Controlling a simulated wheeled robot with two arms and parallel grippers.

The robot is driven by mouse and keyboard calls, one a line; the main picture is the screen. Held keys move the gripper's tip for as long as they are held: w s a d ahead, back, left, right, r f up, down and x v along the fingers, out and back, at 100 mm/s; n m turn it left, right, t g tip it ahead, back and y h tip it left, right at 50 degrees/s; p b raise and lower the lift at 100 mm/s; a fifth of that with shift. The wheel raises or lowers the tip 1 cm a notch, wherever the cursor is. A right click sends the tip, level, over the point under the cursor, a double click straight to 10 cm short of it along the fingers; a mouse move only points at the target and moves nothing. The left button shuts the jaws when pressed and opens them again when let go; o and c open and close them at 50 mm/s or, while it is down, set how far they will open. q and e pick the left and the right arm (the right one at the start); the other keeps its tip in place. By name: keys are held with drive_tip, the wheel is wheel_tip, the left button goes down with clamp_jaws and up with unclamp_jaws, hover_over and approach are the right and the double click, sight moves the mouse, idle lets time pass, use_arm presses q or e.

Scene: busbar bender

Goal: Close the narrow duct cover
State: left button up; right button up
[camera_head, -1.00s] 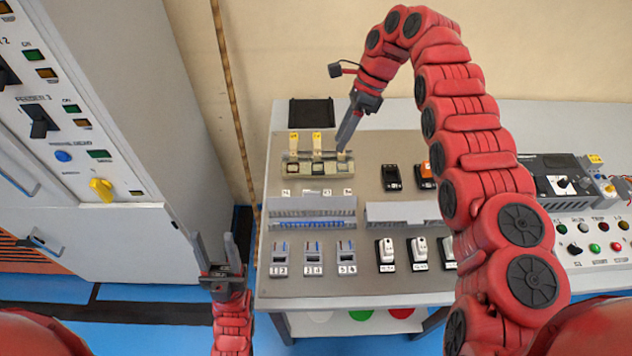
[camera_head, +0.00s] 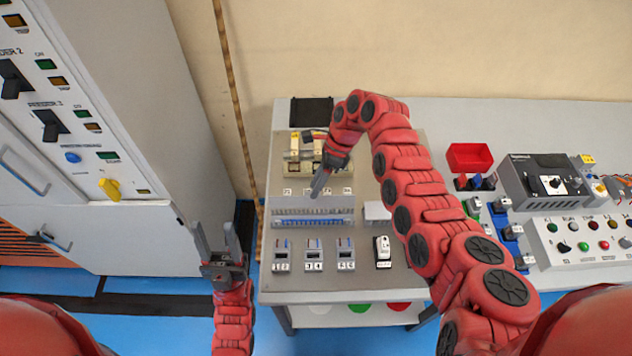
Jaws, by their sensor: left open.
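A slotted grey wire duct (camera_head: 290,221) with blue wires in it lies across the middle of the panel board. A light grey strip, perhaps its cover (camera_head: 312,203), stands along its far side, and the blue wires show. A second light grey duct (camera_head: 376,211) lies to its right, mostly hidden behind my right arm. I cannot tell for certain which is the narrow one. My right gripper (camera_head: 317,194) points down at the far edge of the left duct; its fingers look together and hold nothing visible. My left gripper (camera_head: 216,228) is open and empty, left of the bench.
A terminal block with yellow parts (camera_head: 294,150) sits behind the left duct, and several switch modules (camera_head: 314,254) sit in front. A red bin (camera_head: 469,156) and a control box (camera_head: 570,240) stand to the right. A grey cabinet (camera_head: 120,225) stands left.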

drive_tip(key=shift+a+f, duration=0.1)
drive_tip(key=shift+f, duration=0.1)
clamp_jaws()
drive_tip(key=shift+s, duration=0.1)
idle(0.5)
